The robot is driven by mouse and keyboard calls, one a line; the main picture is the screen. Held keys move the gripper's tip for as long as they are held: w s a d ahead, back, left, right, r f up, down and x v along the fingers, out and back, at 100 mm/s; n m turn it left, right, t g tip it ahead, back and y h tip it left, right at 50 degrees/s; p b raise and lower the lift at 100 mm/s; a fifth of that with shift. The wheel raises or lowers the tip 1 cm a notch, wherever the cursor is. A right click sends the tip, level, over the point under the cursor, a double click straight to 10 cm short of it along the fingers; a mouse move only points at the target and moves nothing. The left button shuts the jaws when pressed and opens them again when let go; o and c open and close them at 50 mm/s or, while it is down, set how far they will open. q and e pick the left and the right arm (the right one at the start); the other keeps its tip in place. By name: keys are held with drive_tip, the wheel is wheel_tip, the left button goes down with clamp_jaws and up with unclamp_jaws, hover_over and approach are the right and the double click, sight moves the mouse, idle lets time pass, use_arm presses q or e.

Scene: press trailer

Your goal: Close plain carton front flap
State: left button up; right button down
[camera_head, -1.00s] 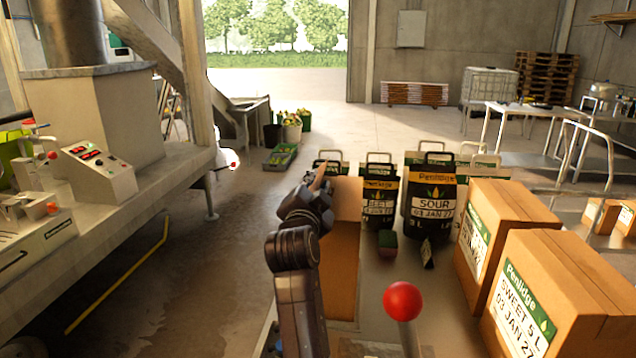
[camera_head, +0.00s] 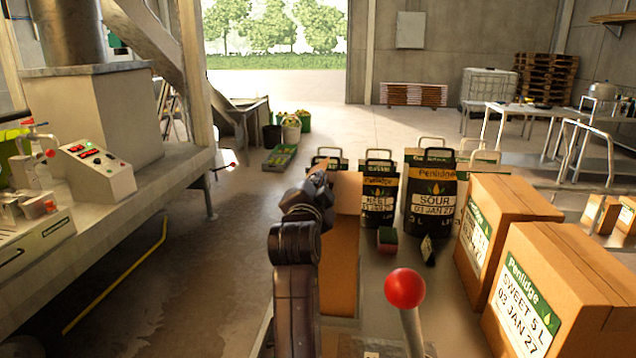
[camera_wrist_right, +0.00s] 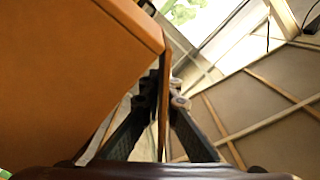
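The plain brown carton (camera_head: 343,255) stands in the lower middle of the head view, partly hidden behind my right arm. A raised flap (camera_head: 348,188) shows at its far side. My right gripper (camera_head: 314,188) is at the carton's upper left, with a small pointed bit of brown card showing above it. In the right wrist view a large orange-brown carton face (camera_wrist_right: 70,75) fills the left side. A thin flap (camera_wrist_right: 165,95), seen nearly edge-on, runs between the fingers of my right gripper (camera_wrist_right: 162,95), which close in on both sides of it. My left gripper is not in view.
Black labelled bags (camera_head: 430,195) stand behind and right of the carton. Large labelled boxes (camera_head: 565,290) stand at the right. A red-knobbed lever (camera_head: 404,288) rises in front. A machine bench (camera_head: 120,215) is at the left, with open floor between it and the carton.

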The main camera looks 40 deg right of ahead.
drive_tip(key=c, duration=2.7)
unclamp_jaws()
drive_tip(key=o, duration=0.5)
wheel_tip(320, 180, up, 10)
drive_tip(key=shift+f, duration=0.1)
